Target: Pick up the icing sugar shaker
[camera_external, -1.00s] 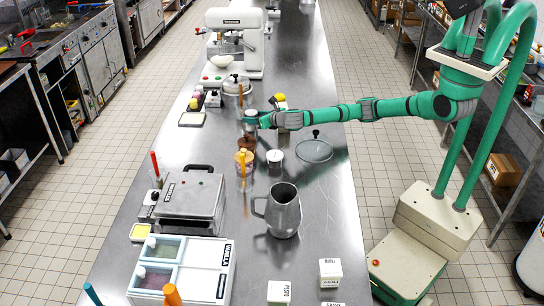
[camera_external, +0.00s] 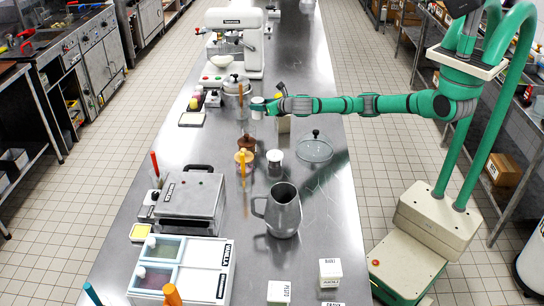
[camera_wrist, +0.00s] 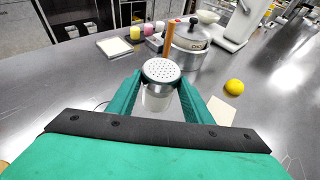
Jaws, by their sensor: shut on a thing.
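The shaker (camera_external: 258,110) has a pale, see-through body and a silvery lid. In the wrist view its perforated lid (camera_wrist: 161,70) faces the camera and it stands about upright between the two green fingers. My gripper (camera_external: 268,106) is shut on its body, and it also shows in the wrist view (camera_wrist: 158,92). The shaker appears to be held above the steel counter (camera_external: 215,140).
A lidded pot (camera_external: 237,88) and a white stand mixer (camera_external: 238,40) are behind. A brown-and-orange grinder (camera_external: 243,160), a small silver-lidded canister (camera_external: 275,158), a glass lid (camera_external: 315,150) and a metal jug (camera_external: 283,213) stand nearer. A yellow ball (camera_wrist: 234,87) lies right of the shaker.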

